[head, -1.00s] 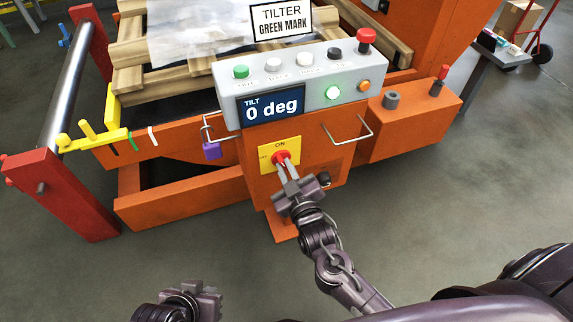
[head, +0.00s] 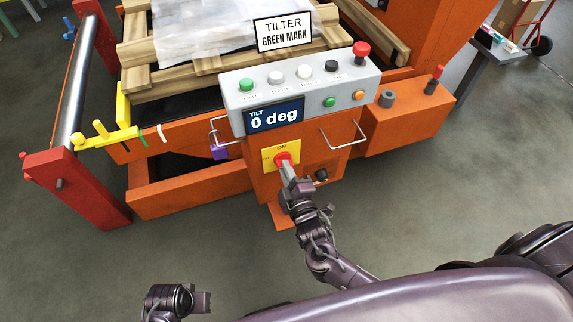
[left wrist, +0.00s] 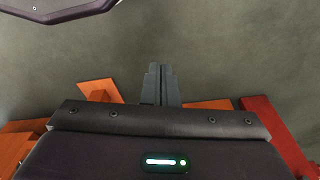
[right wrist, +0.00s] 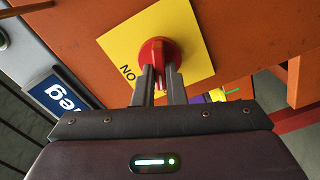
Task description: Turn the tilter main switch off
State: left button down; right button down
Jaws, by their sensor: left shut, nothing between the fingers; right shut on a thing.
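The tilter main switch is a red rotary knob (head: 283,159) on a yellow plate (head: 268,153) marked ON at its top, on the front of the orange machine. My right gripper (head: 286,168) is shut on the knob's grip. In the right wrist view the two fingers (right wrist: 160,80) lie on either side of the red knob (right wrist: 158,50), and the yellow plate (right wrist: 190,30) looks turned, with ON at lower left. The fingers hide part of the knob. My left gripper (head: 205,301) is shut and empty, low in the head view, away from the machine.
Above the switch is a grey control box (head: 300,85) with several buttons and a display (head: 274,117) reading 0 deg. Wire handles flank the switch, a purple padlock (head: 219,152) hangs left, and a black knob (head: 321,175) sits lower right. Grey floor lies clear in front.

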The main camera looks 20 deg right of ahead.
pick_arm(q)
notch_tip(320, 180, down, 9)
jog(key=s+a+p, duration=0.2)
jog(key=shift+s, duration=0.2)
pick_arm(e)
jog(key=shift+f+n, duration=0.1)
jog(key=shift+n, duration=2.3)
pick_arm(q)
jog(key=shift+a, duration=0.1)
pick_arm(e)
jog(key=c, duration=1.5)
grip_release()
pick_arm(q)
jog(key=shift+r, duration=0.1)
pick_arm(e)
jog(key=shift+s, duration=0.1)
